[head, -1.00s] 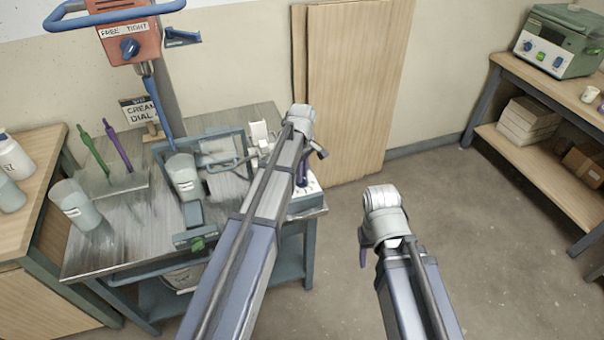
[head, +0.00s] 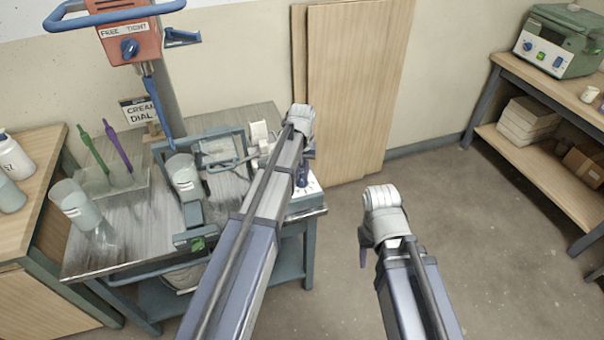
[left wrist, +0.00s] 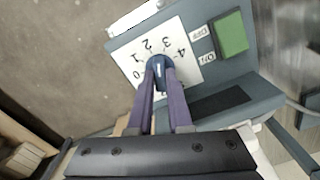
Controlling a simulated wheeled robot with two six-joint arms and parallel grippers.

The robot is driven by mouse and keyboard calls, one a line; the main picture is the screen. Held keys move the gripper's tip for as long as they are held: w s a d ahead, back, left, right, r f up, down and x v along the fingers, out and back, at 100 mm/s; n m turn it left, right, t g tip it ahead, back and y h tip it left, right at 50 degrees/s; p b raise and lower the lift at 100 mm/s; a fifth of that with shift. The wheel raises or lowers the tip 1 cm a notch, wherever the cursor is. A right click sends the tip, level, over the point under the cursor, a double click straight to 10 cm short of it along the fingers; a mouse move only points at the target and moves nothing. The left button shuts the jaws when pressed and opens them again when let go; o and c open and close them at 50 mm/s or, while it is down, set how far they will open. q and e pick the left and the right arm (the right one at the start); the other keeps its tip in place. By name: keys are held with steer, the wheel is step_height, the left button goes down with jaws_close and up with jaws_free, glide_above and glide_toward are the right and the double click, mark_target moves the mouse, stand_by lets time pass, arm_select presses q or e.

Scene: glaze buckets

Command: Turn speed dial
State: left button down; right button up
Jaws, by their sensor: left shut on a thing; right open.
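The speed dial is a dark blue knob (left wrist: 160,68) with a white mark, on a white scale card numbered 0 to 4 (left wrist: 186,67). The mark points roughly towards the 2 and 3; I cannot tell exactly where. My left gripper (left wrist: 159,82) is shut on the knob, its purple fingers on either side. In the head view my left gripper (head: 302,172) reaches down to the control box (head: 306,203) at the table's right end, and the knob is hidden there. My right gripper (head: 364,250) hangs over the floor, away from the table, mostly hidden by its wrist.
A green switch (left wrist: 231,34) with ON and OFF labels sits beside the scale. A card reading CREAM DIAL (head: 138,112) stands at the back of the metal table (head: 130,225). A clear beaker (head: 183,176) and an orange mixer head (head: 127,42) are left of my left arm.

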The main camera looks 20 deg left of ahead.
mark_target(302, 177)
arm_select(q)
steer(key=m, duration=0.5)
steer(key=shift+m, duration=0.3)
steer(key=m, duration=0.5)
steer(key=shift+m, duration=0.6)
steer(key=c, duration=0.8)
jaws_free()
steer(key=shift+c, duration=0.2)
steer(key=shift+r, duration=0.1)
step_height(302, 177, up, 8)
steer(key=p, duration=0.8)
steer(key=shift+f, duration=0.2)
